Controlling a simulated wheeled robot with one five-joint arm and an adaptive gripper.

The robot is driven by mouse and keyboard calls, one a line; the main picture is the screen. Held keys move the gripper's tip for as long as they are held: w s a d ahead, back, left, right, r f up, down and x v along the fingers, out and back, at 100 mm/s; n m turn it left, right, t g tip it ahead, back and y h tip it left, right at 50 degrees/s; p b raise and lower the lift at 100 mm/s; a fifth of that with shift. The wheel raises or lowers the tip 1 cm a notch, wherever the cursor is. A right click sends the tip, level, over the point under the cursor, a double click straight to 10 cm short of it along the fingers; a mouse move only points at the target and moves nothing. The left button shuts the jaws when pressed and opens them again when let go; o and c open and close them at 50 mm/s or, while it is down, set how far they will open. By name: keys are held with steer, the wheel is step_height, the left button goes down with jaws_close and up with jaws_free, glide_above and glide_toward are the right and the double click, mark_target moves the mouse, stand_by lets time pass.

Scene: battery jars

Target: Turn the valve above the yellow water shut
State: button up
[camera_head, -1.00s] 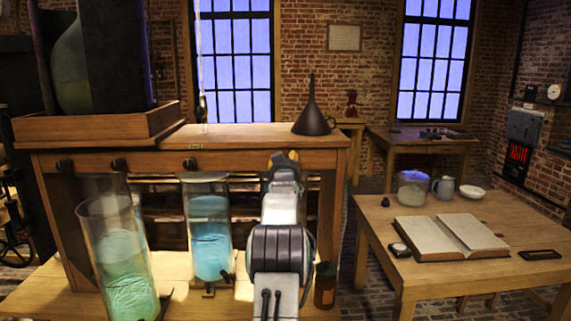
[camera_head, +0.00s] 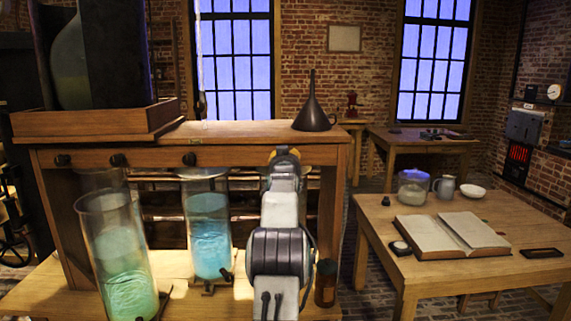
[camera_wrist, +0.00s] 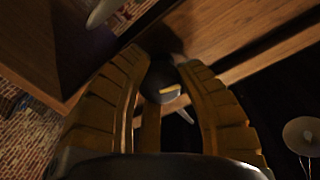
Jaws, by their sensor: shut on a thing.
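My gripper (camera_wrist: 167,62) shows in the wrist view, its two ribbed yellow-brown fingers closed around a dark round valve knob (camera_wrist: 161,79) with a yellow mark. The knob sits by a wooden rail. In the head view my own arm covers that spot. Three other dark valve knobs show along the bench's front rail: a left one (camera_head: 62,160), a middle one (camera_head: 118,160) and a right one (camera_head: 189,160). Below stand a glass jar of green water (camera_head: 128,270) and one of blue water (camera_head: 210,240). No yellow water is visible; my arm may hide its jar.
A dark funnel (camera_head: 313,118) stands on the wooden bench top (camera_head: 240,132). A small brown bottle (camera_head: 325,284) stands close right of my arm. The right table (camera_head: 440,275) holds an open book (camera_head: 452,236), a lidded jar, a jug and a bowl.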

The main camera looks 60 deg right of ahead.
steer(key=shift+r+m+b, duration=0.15)
steer(key=shift+m+b, duration=0.05)
steer(key=shift+m, duration=0.9)
steer(key=shift+r+m+b, duration=0.15)
steer(key=shift+m, duration=0.95)
steer(key=o, duration=1.2)
steer(key=shift+f, duration=0.2)
steer(key=shift+a, duration=0.1)
steer(key=v, duration=1.1)
steer(key=shift+s+a+r, duration=0.2)
steer(key=shift+s+a, duration=0.05)
steer(key=shift+a, duration=0.1)
